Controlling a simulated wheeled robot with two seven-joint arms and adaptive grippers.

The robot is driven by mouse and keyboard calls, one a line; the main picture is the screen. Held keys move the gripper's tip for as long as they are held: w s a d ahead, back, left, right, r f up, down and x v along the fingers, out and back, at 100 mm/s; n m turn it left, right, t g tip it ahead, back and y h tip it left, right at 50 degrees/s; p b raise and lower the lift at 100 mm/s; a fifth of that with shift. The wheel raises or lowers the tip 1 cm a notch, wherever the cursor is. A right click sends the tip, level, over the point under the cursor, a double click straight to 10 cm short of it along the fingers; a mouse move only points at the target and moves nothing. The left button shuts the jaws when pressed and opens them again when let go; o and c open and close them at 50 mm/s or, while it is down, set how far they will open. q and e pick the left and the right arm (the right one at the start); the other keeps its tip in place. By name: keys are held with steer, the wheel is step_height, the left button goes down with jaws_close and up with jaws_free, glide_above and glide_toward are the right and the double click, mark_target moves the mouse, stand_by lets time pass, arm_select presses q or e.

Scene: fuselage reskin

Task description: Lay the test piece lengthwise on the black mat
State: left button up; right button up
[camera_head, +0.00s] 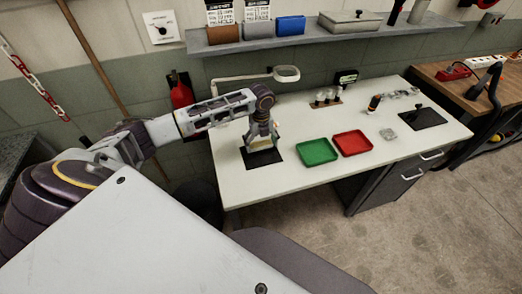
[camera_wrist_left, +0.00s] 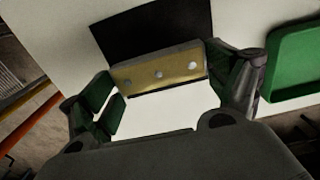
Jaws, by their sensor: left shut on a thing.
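The test piece (camera_wrist_left: 158,76) is a flat yellowish bar with a grey edge and three round pale spots in a row. In the left wrist view it lies between the two fingers of my left gripper (camera_wrist_left: 168,82), which is shut on it. In the head view my left gripper (camera_head: 262,136) points down over the black mat (camera_head: 250,162), with part of the pale test piece (camera_head: 261,146) showing below it. The mat also shows in the left wrist view (camera_wrist_left: 150,30), beyond the piece. I cannot tell whether the piece touches the mat. My right gripper is out of view.
A green tray (camera_head: 318,152) and a red tray (camera_head: 352,143) stand right of the mat on the white bench (camera_head: 290,182). A white lamp arm (camera_head: 240,78) reaches behind my gripper. A second dark pad (camera_head: 424,118) lies at the far right. The bench front is clear.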

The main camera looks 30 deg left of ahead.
mark_target(261, 155)
arm_select(q)
steer(key=shift+f, duration=0.25)
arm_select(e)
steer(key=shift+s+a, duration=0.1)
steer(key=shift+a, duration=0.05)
arm_select(q)
steer(key=shift+f, duration=1.9)
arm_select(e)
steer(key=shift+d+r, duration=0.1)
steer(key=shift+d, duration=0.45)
